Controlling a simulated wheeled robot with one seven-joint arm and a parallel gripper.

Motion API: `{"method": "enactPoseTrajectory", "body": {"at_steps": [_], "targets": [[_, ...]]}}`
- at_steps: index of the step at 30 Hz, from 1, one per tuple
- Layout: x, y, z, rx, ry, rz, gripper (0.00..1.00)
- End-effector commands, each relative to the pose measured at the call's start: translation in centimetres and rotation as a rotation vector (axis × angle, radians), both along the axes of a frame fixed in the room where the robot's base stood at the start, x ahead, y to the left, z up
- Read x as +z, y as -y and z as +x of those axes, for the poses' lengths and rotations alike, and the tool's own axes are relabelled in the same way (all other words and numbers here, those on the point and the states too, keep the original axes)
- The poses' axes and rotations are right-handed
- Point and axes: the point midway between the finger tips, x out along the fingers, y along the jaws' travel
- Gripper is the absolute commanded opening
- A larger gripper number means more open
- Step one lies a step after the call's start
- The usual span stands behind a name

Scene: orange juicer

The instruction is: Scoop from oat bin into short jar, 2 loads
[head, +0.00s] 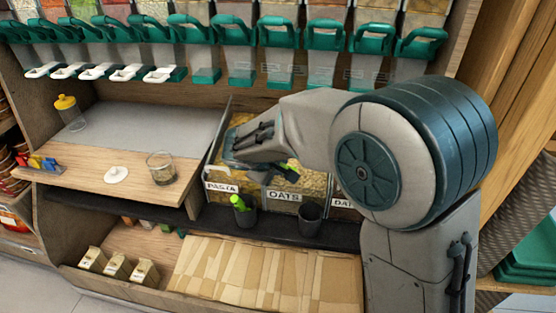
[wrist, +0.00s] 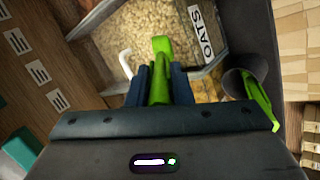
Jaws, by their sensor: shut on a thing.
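The oat bin, labelled OATS (head: 285,196), is open in the middle of the bin row, and its pale oats (wrist: 140,25) fill the top of the wrist view. My gripper (wrist: 160,85) is shut on a green scoop handle (wrist: 161,58) and is over the bins, by the oat bin. The scoop's bowl is hidden, so I cannot tell whether it holds oats. A short clear glass jar (head: 161,168) stands upright on the wooden counter at left; it looks empty.
A white round lid (head: 116,174) lies left of the jar, and a yellow-capped bottle (head: 69,113) stands behind. A dark cup (head: 243,216) with another green scoop (head: 238,202) and a second cup (head: 310,218) stand before the bins. Dispensers with teal handles (head: 280,32) hang above.

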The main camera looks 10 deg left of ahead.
Motion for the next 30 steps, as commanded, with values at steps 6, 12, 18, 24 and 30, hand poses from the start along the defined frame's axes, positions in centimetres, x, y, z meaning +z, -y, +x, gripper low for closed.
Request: {"method": "enactPoseTrajectory", "body": {"at_steps": [6, 12, 18, 24, 30], "targets": [[-1.4, 0.1, 0.6, -0.001, -0.024, 0.002, 0.0], [-3.0, 0.1, 1.0, -0.001, -0.037, 0.005, 0.0], [-4.4, 0.1, 1.1, -0.001, -0.035, 0.005, 0.0], [-5.8, 0.1, 1.2, -0.002, -0.036, 0.005, 0.0], [-7.2, 0.1, 1.4, -0.001, -0.036, 0.004, 0.0]]}}
